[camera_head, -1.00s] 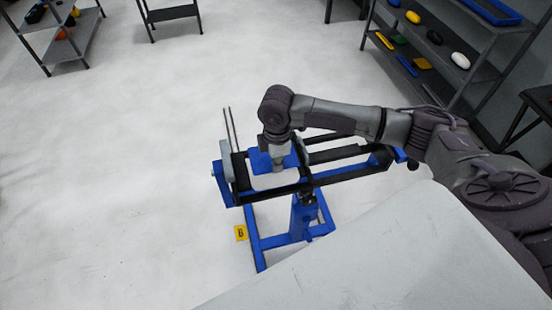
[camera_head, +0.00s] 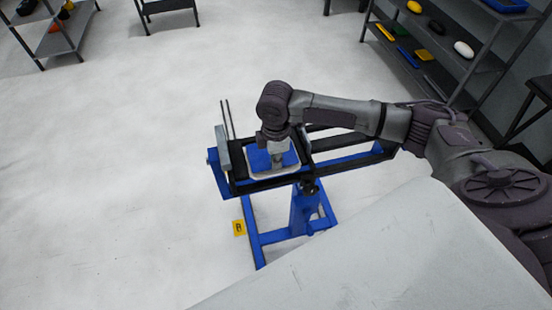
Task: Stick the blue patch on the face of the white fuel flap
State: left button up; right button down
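The white fuel flap (camera_head: 274,176) lies in the black-railed top of a blue stand, at the middle of the head view. Only its pale rim shows. The blue patch (camera_head: 259,160) appears within that rim, over the flap's face. I cannot tell whether it is touching or just above the face. My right gripper (camera_head: 279,162) points down at the patch's middle and hides part of it. Its fingers are too small and covered to tell whether they are open or shut. My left gripper is not in view.
The blue stand (camera_head: 305,212) has black rails, a grey block (camera_head: 222,146) and two thin upright rods at its left end. A yellow marker (camera_head: 239,227) is beside its foot. A large pale surface (camera_head: 390,260) fills the lower right. Shelves stand behind; the left floor is clear.

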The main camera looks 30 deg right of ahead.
jog(key=shift+f, duration=0.65)
dwell(0.4)
dwell(2.0)
jog(key=c, duration=1.2)
grip_release()
jog(key=shift+f, duration=0.1)
jog(key=shift+c, duration=0.2)
notch_tip(320, 180, up, 12)
